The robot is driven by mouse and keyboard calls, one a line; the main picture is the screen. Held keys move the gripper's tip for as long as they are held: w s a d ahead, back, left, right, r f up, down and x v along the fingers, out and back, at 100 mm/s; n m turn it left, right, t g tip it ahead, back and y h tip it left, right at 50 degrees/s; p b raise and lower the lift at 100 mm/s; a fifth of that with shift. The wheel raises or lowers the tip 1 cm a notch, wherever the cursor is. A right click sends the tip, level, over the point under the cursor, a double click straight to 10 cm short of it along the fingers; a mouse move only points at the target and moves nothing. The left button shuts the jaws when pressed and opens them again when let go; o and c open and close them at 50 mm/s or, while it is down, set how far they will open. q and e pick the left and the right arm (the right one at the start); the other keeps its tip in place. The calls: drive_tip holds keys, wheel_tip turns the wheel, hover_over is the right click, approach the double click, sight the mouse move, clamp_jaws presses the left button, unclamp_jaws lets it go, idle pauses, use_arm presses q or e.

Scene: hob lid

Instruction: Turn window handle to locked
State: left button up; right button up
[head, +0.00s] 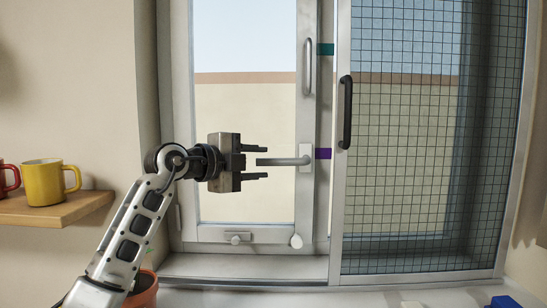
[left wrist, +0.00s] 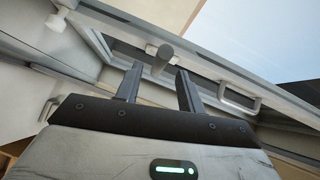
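The window handle (head: 285,161) is a grey lever on a pale plate at the right side of the window sash. It lies level, its free end pointing left. My left gripper (head: 261,162) is open, its fingers above and below the lever's free end. In the left wrist view the round lever end (left wrist: 163,56) shows between and just beyond the fingertips (left wrist: 159,75); I see no contact. My right gripper is not in view.
A mesh screen (head: 405,140) with a black pull handle (head: 346,112) stands to the right. A fixed grey pull bar (head: 307,67) is above the lever. Teal (head: 325,49) and purple (head: 323,153) tabs mark the frame. A plant pot (head: 143,290) and a shelf (head: 60,210) with mugs are at left.

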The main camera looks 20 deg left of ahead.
sight(269, 162)
use_arm(q)
drive_tip(key=x, duration=0.5)
drive_tip(key=shift+w+p, duration=0.1)
drive_tip(key=shift+p, duration=0.3)
clamp_jaws()
